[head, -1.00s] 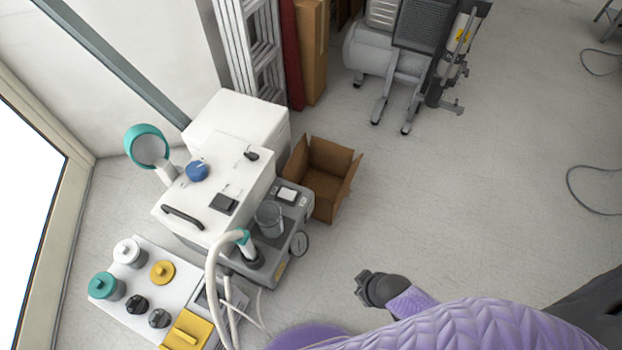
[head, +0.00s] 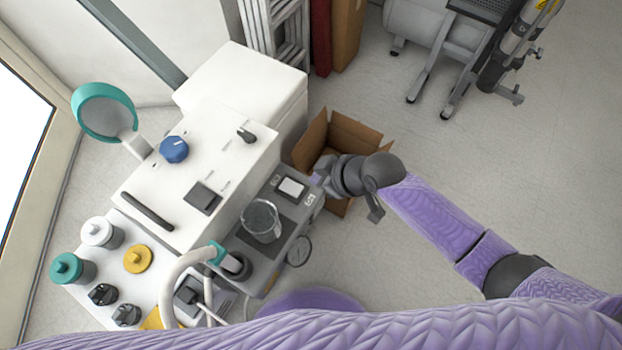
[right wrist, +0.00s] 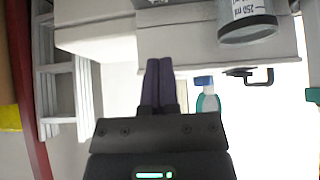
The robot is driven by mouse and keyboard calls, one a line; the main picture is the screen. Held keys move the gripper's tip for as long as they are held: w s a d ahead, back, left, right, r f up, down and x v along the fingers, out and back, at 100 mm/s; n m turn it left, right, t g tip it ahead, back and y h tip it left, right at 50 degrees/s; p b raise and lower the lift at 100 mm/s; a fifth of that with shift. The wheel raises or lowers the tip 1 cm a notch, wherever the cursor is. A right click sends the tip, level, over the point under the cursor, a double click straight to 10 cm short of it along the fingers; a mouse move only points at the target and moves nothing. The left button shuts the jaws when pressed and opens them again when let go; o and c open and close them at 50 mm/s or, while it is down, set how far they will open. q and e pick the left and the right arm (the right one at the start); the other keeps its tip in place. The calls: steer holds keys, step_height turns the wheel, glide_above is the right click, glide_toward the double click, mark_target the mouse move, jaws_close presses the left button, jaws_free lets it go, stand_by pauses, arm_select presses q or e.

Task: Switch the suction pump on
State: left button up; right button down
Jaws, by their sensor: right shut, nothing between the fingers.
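A grey unit with a round gauge, which looks like the suction pump (head: 262,272), stands beside a white cabinet in the head view. A pale square rocker switch (head: 291,187) sits on its top near the far end, and a clear beaker (head: 261,222) stands on it. I cannot tell the switch's position. My right gripper (head: 319,180) is just right of the rocker switch, near the unit's far end; contact cannot be told. In the right wrist view its dark fingers (right wrist: 155,84) are shut and empty, with the beaker (right wrist: 246,22) at upper right. My left gripper is not in view.
The white cabinet (head: 230,149) carries a blue knob (head: 174,149), a black switch (head: 202,198) and a black handle. An open cardboard box (head: 355,132) lies behind my right gripper. A pale hose (head: 172,275) arches at the front.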

mark_target(293, 188)
steer(key=b+x, duration=0.2)
steer(key=x, duration=0.1)
steer(key=d+f+b+x, duration=0.1)
steer(key=b+x, duration=0.2)
steer(key=x, duration=0.1)
steer(key=s+b+x, duration=0.1)
steer(key=b+x, duration=0.2)
steer(key=shift+w+f, duration=0.1)
steer(key=shift+f, duration=0.4)
steer(key=shift+f+b, duration=0.35)
steer(key=shift+f, duration=0.2)
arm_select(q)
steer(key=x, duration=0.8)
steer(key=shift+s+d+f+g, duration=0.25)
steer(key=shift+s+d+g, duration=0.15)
arm_select(e)
steer(key=shift+d, duration=0.1)
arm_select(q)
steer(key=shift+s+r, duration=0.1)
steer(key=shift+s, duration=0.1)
arm_select(e)
steer(key=shift+r, duration=0.1)
